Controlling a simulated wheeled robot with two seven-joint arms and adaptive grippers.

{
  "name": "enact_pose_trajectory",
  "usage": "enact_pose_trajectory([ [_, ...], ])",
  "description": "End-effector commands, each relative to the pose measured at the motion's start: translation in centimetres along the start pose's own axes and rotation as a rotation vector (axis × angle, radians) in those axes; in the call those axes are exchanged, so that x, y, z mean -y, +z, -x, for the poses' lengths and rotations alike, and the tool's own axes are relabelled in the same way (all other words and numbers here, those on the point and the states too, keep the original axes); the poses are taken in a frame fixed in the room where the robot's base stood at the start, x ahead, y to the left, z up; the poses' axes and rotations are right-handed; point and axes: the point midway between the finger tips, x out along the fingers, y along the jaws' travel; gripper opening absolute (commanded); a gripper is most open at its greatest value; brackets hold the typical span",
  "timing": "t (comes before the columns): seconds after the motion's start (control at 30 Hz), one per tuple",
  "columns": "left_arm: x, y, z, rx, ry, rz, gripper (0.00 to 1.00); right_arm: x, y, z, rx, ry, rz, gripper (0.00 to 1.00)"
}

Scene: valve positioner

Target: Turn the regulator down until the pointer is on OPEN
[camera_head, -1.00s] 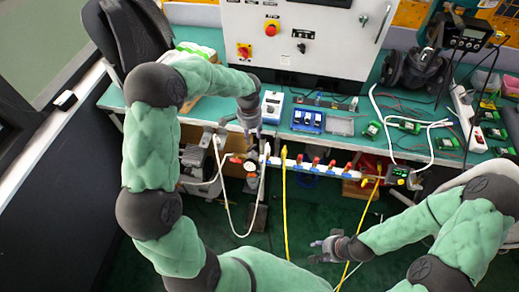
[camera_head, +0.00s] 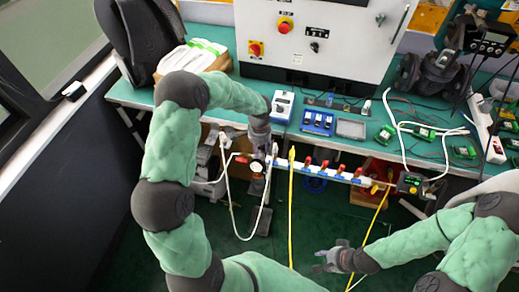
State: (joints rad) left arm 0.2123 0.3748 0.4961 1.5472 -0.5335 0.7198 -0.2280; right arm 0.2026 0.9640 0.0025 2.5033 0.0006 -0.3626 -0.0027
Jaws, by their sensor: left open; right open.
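A small round gauge (camera_head: 257,166) with a red part (camera_head: 241,159) beside it sits at the left end of the white and blue manifold (camera_head: 318,170), below the bench front; this looks like the regulator assembly. A small device with a lit green face (camera_head: 410,183) sits at the manifold's right end. I cannot read a pointer or an OPEN mark on either. My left gripper (camera_head: 261,146) is open and points down just above the gauge, hiding part of the fittings there; I cannot tell whether it touches. My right gripper (camera_head: 328,260) is open and empty, low in the view, away from the manifold.
Several red-handled valves line the manifold. Yellow hoses (camera_head: 291,215) and a white hose (camera_head: 228,205) hang below it. The green bench (camera_head: 357,104) behind carries a white-blue device (camera_head: 283,105), a blue module (camera_head: 317,122) and boards. A grey cabinet (camera_head: 320,45) stands behind.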

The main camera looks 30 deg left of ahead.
Motion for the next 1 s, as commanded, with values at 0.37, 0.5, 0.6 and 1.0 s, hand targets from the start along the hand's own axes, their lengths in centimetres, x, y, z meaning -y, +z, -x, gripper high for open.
enact_pose_trajectory([
  [0.37, 0.02, 0.01, -0.02, 0.0, 0.0, 0.001, 0.07, 0.0, -0.01, 0.02, 0.0, 0.0, 0.0, 0.41],
  [0.5, 0.01, 0.01, -0.02, 0.0, 0.0, 0.001, 0.0, 0.0, -0.02, 0.01, 0.0, 0.0, 0.0, 0.41],
  [0.6, 0.01, 0.01, -0.02, 0.0, 0.0, 0.002, 0.0, 0.0, -0.02, 0.01, 0.0, 0.0, 0.0, 0.41],
  [1.0, 0.02, -0.03, -0.01, 0.0, 0.0, 0.127, 0.0, -0.03, -0.01, -0.07, 0.0, 0.0, 0.0, 0.41],
])
